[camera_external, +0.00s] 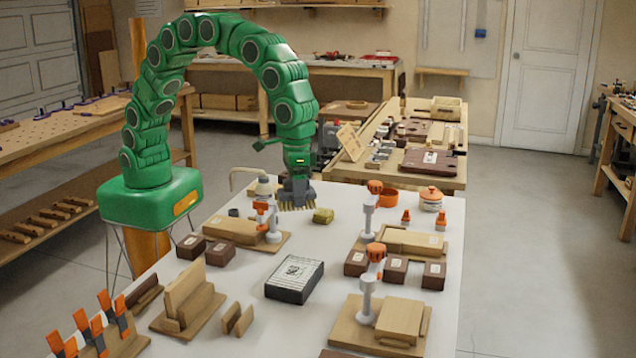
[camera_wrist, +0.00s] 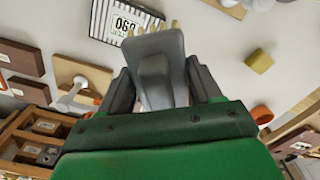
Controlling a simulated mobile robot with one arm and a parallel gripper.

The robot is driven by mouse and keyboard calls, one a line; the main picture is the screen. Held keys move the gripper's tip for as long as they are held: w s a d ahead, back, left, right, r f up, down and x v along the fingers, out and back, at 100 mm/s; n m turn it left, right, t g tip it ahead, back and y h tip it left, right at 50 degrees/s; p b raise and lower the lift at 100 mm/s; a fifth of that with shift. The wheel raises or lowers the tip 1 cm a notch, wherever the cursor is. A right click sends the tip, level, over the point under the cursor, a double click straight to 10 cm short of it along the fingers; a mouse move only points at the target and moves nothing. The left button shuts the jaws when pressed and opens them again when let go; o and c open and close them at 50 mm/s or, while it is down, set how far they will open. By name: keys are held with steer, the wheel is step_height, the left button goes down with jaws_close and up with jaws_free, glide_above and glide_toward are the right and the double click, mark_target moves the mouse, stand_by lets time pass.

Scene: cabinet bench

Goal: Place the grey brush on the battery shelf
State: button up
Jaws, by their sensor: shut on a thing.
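My gripper (camera_external: 298,168) is shut on the grey brush (camera_external: 296,192). It holds the brush with its pale bristles down, over the far part of the white table; I cannot tell if the bristles touch the top. In the wrist view the brush (camera_wrist: 157,62) sits between both dark fingers of the gripper (camera_wrist: 162,85), bristles pointing away. A wooden rack with compartments (camera_wrist: 38,128) shows at the lower left of the wrist view, with dark labelled blocks in it. I cannot tell whether it is the battery shelf, and no shelf is clearly labelled so in the external view.
A yellowish block (camera_external: 323,216) lies just right of the brush. A black-and-white box (camera_external: 294,279) lies nearer. The white table (camera_external: 325,255) is bare between them.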

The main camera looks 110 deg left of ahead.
steer(key=a+n, duration=0.8)
steer(key=a, duration=1.6)
steer(key=s+a+n, duration=0.3)
steer(key=s+a, duration=0.1)
steer(key=a, duration=0.6)
steer(key=s+a+n, duration=0.3)
steer(key=a+n, duration=0.1)
steer(key=a, duration=0.5)
steer(key=s+a+n, duration=0.7)
steer(key=s+a, duration=0.6)
steer(key=s, duration=0.3)
steer(key=s+a+n, duration=0.8)
steer(key=s+a, duration=0.5)
steer(key=s, duration=0.3)
step_height(320, 180, down, 21)
steer(key=w+a+f, duration=0.2)
steer(key=a+f, duration=0.1)
steer(key=w+a+f, duration=0.2)
steer(key=a, duration=0.2)
steer(key=w+a+f, duration=0.2)
steer(key=a+f, duration=0.1)
steer(key=shift+w+a+f, duration=0.25)
steer(key=shift+a+f, duration=0.05)
steer(key=shift+f, duration=0.05)
steer(key=shift+w+a+f, duration=0.25)
steer(key=shift+a+f, duration=0.2)
